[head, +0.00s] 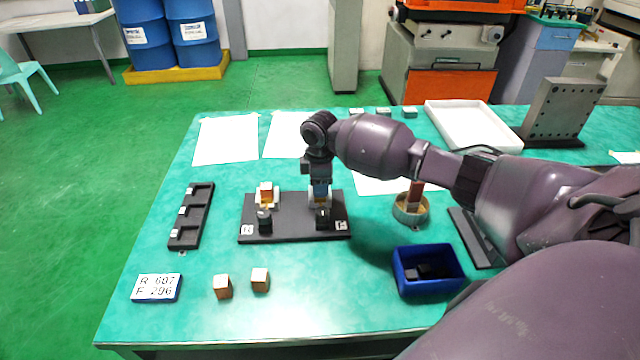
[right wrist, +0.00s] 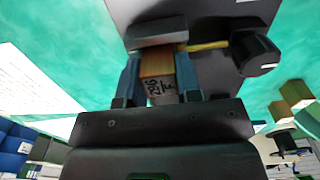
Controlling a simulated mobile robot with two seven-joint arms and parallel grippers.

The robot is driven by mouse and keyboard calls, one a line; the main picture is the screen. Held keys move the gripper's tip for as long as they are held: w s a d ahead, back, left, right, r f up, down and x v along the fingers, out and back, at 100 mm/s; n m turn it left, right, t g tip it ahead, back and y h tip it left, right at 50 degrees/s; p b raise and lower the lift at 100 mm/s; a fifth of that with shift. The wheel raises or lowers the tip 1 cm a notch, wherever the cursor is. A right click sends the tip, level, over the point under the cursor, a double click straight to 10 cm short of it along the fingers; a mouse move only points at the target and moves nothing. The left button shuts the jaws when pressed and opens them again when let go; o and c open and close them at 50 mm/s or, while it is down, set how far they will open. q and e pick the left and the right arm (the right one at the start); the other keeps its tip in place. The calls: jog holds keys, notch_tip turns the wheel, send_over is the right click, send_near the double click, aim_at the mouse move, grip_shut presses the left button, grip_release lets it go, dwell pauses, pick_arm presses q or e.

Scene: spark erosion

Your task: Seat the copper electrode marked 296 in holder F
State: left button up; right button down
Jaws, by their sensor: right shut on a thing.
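My right gripper (head: 320,192) points down at the right-hand holder on a black base plate (head: 290,235), beside the label F (head: 341,226). In the right wrist view its blue fingers (right wrist: 158,82) are shut on a copper electrode (right wrist: 157,64), whose pale end face reads 296. The electrode's far end is at the grey holder F (right wrist: 155,32), with a black knob (right wrist: 254,52) beside it. How deep it sits is hidden. The left-hand holder (head: 266,203) bears another copper block (head: 266,188). My left gripper is not in view.
A sign (head: 156,287) reads R 607, F 296. Two copper blocks (head: 222,288) (head: 260,281) stand in front. A round dish (head: 410,213), blue bin (head: 428,290) and white tray (head: 470,128) lie right; a black rack (head: 198,205) lies left.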

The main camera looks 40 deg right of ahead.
jog(key=shift+f, duration=0.1)
jog(key=c, duration=0.7)
grip_release()
jog(key=shift+c, duration=0.2)
notch_tip(320, 180, up, 9)
jog(key=shift+r+p, duration=0.15)
jog(key=shift+p, duration=0.65)
jog(key=shift+r, duration=0.7)
